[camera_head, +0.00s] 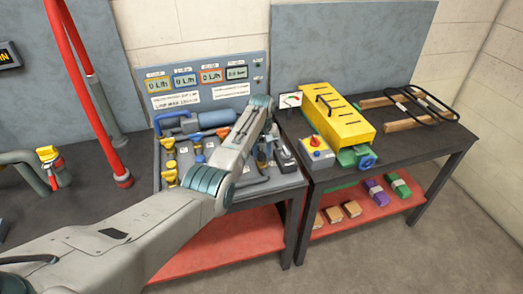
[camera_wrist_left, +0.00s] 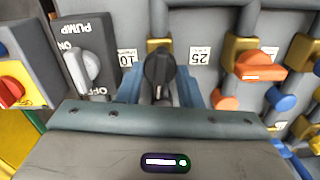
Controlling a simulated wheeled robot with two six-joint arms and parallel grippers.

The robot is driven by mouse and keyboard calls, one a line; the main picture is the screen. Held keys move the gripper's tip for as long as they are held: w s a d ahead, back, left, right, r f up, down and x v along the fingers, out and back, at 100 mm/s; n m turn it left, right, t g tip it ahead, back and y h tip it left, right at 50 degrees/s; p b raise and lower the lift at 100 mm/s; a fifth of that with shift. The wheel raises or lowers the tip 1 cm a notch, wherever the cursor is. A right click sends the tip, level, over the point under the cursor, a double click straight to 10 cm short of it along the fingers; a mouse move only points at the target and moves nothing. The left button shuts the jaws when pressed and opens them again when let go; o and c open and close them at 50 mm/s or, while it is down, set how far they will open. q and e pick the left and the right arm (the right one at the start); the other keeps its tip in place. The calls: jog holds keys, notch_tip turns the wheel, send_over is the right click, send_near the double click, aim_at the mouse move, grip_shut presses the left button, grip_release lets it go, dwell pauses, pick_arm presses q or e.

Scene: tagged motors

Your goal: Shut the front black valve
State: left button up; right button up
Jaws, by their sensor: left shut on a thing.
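The front black valve (camera_wrist_left: 159,68) has a black handle and sits beside a label marked 10 in the left wrist view. My left gripper (camera_wrist_left: 160,88) has its blue-grey fingers on both sides of the handle and is shut on it. The handle points roughly up and down in that picture. In the head view my left arm reaches over the valve bench, and my left gripper (camera_head: 265,150) is down among the valves, with the black valve largely hidden by the arm. My right gripper is not in view.
A pump switch box (camera_wrist_left: 84,62) stands close to the black valve. An orange valve (camera_wrist_left: 260,66) and blue knobs are on the other side. A yellow motor box (camera_head: 340,115) stands on the right-hand table. A gauge panel (camera_head: 208,85) stands behind the valves.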

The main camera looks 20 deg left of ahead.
pick_arm(q)
jog(key=m+p, duration=0.1)
jog(key=m, duration=0.2)
jog(key=shift+r, duration=0.1)
jog(key=m+p, duration=0.1)
jog(key=m, duration=0.4)
jog(key=shift+p, duration=0.3)
jog(key=m, duration=0.4)
jog(key=shift+p, duration=0.4)
jog(key=shift+m, duration=2.2)
jog(key=o, duration=1)
jog(key=shift+c, duration=0.2)
